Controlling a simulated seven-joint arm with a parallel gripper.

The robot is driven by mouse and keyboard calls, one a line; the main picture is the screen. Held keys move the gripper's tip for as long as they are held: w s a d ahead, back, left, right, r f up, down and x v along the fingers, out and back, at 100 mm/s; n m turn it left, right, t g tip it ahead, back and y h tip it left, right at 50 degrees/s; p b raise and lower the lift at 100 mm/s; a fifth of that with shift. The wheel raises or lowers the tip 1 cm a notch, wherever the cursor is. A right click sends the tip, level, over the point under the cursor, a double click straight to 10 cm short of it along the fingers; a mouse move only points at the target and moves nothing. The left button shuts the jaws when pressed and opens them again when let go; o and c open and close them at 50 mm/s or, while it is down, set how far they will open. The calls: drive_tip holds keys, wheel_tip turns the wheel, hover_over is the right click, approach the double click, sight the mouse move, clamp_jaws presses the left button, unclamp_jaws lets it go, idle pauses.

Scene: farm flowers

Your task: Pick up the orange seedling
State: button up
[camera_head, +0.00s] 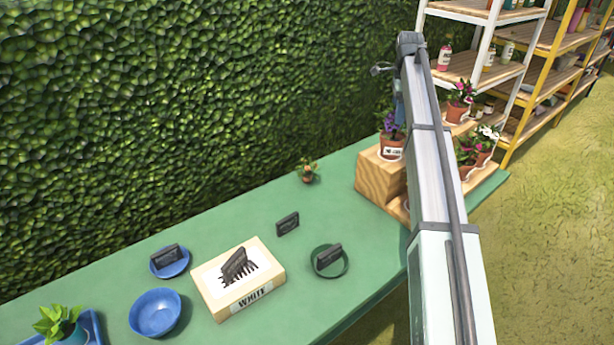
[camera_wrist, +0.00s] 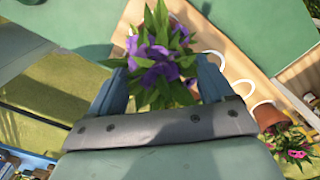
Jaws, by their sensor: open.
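Whether the fingers touch that plant is unclear. In the head view my gripper is mostly hidden behind my arm, above the purple-flowered pot (camera_head: 391,150) on a wooden stepped stand (camera_head: 370,175). The seedling is apart from my gripper, to its left and lower. I cannot make out the seedling in the wrist view.
More potted flowers (camera_head: 461,97) stand on the stepped stand. A box labelled WHITE (camera_head: 262,300), a blue bowl (camera_head: 157,312), a blue saucer (camera_head: 170,264) and a dark green ring (camera_head: 329,261) lie on the table. A hedge (camera_head: 190,110) rises behind. Table around the seedling is clear.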

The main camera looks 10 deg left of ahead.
drive_tip(key=shift+c, duration=0.6)
drive_tip(key=shift+a, duration=0.1)
